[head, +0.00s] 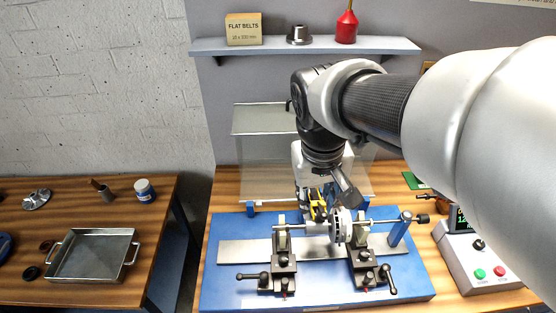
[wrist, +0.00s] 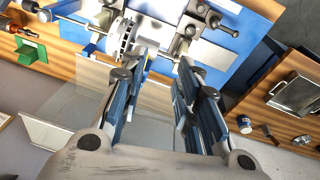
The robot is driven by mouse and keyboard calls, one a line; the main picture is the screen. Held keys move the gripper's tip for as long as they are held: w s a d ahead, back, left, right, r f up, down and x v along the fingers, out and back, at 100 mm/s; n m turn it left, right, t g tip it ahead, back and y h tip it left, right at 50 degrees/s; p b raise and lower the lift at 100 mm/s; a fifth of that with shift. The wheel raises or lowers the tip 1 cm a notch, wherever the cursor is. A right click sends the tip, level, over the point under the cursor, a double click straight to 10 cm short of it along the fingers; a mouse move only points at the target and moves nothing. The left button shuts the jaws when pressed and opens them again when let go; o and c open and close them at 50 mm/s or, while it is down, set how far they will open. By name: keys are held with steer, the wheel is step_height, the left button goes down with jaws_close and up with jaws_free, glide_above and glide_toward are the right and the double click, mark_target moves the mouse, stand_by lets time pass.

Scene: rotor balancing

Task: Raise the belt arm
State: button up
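The balancing machine has a blue base (head: 225,285) and a shaft across two dark supports, with a pale slotted rotor (head: 341,226) on it. The rotor also shows at the top of the wrist view (wrist: 122,38). My gripper (head: 328,200) is low over the back of the machine, just behind and left of the rotor. In the wrist view my gripper (wrist: 163,63) has its two fingers apart, with a visible gap. A yellow part (head: 317,208) shows by the fingers; I cannot tell whether it belongs to the belt arm. The belt arm is largely hidden by my gripper.
A clear guard panel (head: 262,150) stands behind the machine. A control box (head: 478,262) with green and red buttons is at right. A shelf (head: 215,47) holds a flat belts box (head: 244,29) and a red bottle (head: 347,26). A metal tray (head: 62,276) lies on the left bench.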

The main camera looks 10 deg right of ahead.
steer(key=s+a+f+n+t+y+b, duration=0.1)
steer(key=s+a+f+t+b, duration=0.1)
steer(key=s+f+b, duration=0.8)
steer(key=shift+s+a+f+t, duration=0.3)
steer(key=shift+s+a, duration=0.1)
steer(key=shift+a, duration=0.05)
steer(key=shift+s, duration=0.1)
